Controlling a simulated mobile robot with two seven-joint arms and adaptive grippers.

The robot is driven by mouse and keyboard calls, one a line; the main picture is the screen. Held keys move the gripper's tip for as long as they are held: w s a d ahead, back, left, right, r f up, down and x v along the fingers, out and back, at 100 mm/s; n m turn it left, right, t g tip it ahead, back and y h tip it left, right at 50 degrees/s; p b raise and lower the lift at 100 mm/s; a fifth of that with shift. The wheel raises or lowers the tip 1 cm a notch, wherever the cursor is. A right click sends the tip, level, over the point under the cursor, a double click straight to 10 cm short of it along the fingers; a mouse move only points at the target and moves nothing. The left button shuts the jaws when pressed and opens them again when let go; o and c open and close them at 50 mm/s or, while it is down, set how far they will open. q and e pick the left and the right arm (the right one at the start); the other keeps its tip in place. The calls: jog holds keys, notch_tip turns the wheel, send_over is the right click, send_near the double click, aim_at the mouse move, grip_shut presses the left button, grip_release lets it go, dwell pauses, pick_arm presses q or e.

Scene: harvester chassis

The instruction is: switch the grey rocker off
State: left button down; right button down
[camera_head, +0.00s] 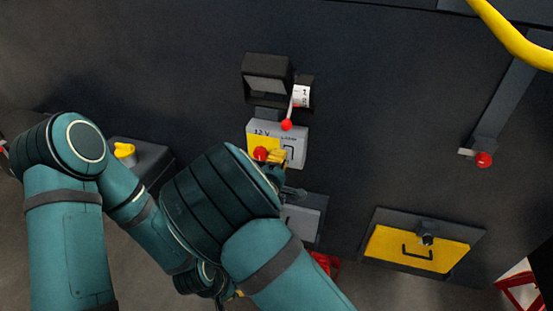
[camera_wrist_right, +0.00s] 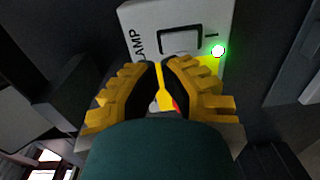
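The grey rocker (camera_wrist_right: 180,42) sits in a dark frame on the light "LAMP" plate (camera_wrist_right: 137,15); a mark "I" and a lit green light (camera_wrist_right: 218,51) are beside it. In the head view the plate (camera_head: 292,132) is partly hidden by my right gripper (camera_head: 277,157). My right gripper (camera_wrist_right: 160,66) has its yellow fingers drawn together, with only a narrow gap and nothing held, just short of the rocker in the picture; contact cannot be told. My left gripper is mostly hidden behind my right arm, low in the head view.
A red knob (camera_head: 260,154) is on the plate's yellow part, close to the right gripper. Above are a red-tipped lever (camera_head: 287,124) and a dark hooded box (camera_head: 267,75). A yellow drawer front (camera_head: 400,255) and another red-tipped lever (camera_head: 483,159) are to the right.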

jog(key=v, duration=0.9)
jog(key=shift+r, duration=0.35)
jog(key=shift+s+a, duration=0.15)
jog(key=s+d+f+m+g+y+b, duration=0.1)
jog(key=s+d+f+m+g+y, duration=0.25)
jog(key=f, duration=0.65)
jog(key=d+f+m+g+h+b, duration=0.1)
jog(key=d+f+m+g, duration=0.25)
jog(key=d+f, duration=0.4)
jog(key=s+f+m+g+y+b, duration=0.2)
jog(key=s+f+m+g+y, duration=0.5)
jog(key=s, duration=0.8)
notch_tip(320, 180, down, 3)
jog(key=shift+d+f+m+g, duration=0.15)
jog(key=shift+d+m+g, duration=0.2)
jog(key=shift+m, duration=0.85)
